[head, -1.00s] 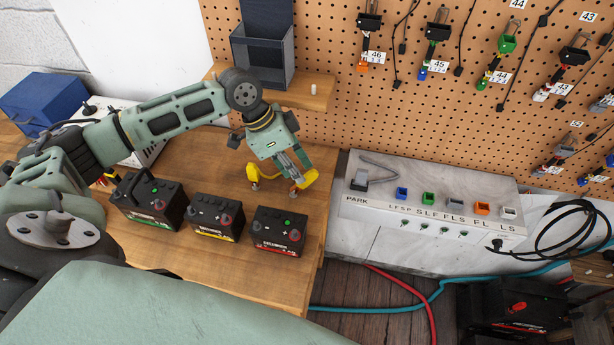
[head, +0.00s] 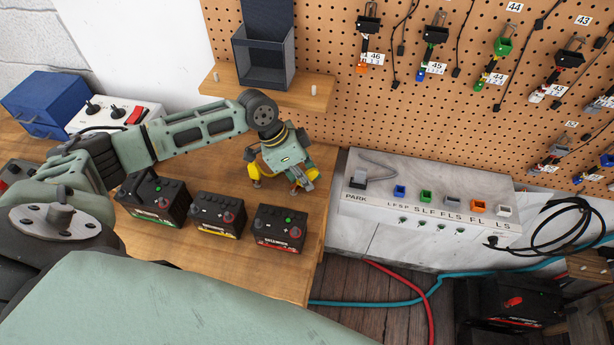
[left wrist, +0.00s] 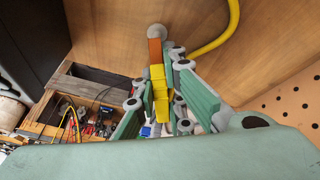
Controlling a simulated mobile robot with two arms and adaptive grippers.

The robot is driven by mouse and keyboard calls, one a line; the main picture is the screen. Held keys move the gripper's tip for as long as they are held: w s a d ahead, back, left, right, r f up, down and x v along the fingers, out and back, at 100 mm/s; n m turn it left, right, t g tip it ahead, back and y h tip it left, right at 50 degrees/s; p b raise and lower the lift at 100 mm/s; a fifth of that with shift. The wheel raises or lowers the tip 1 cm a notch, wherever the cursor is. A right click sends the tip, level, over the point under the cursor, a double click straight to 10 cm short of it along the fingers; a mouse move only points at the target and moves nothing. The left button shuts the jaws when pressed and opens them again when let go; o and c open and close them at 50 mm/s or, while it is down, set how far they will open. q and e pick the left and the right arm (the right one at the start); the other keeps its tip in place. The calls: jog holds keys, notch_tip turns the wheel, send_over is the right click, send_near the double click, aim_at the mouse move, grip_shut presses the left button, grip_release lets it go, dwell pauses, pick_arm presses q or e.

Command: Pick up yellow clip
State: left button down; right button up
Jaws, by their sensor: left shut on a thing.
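My left gripper (head: 284,172) is low over the wooden bench, behind the right-hand battery. In the left wrist view its green fingers (left wrist: 160,105) are shut on a yellow clip (left wrist: 159,88). The clip has an orange-brown part and a grey rounded end toward the top of that view. In the head view yellow parts (head: 312,174) show on both sides of the fingers, and the gripper hides much between them. A yellow curved piece (left wrist: 220,33), like a cable, also shows in the left wrist view. My right gripper is not in view.
Several black batteries (head: 281,228) stand along the bench (head: 250,273). A white switch box (head: 112,113) and a blue box (head: 45,102) stand at the left. A shelf (head: 312,97) holds a dark bin (head: 262,57). A grey PARK panel (head: 425,210) stands right of the bench, below a pegboard (head: 330,35).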

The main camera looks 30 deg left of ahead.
aim_at(308, 173)
pick_arm(q)
jog(key=shift+r, duration=0.1)
jog(key=shift+w+r+b, duration=0.25)
jog(key=shift+r+b, duration=0.05)
jog(key=shift+r, duration=0.2)
notch_tip(308, 173, up, 3)
jog(key=shift+s+f+b, duration=0.1)
jog(key=shift+f+b, duration=0.1)
jog(key=shift+b, duration=0.3)
jog(key=s+d+r+p, duration=0.3)
jog(key=d+r, duration=0.8)
jog(key=shift+d, duration=0.15)
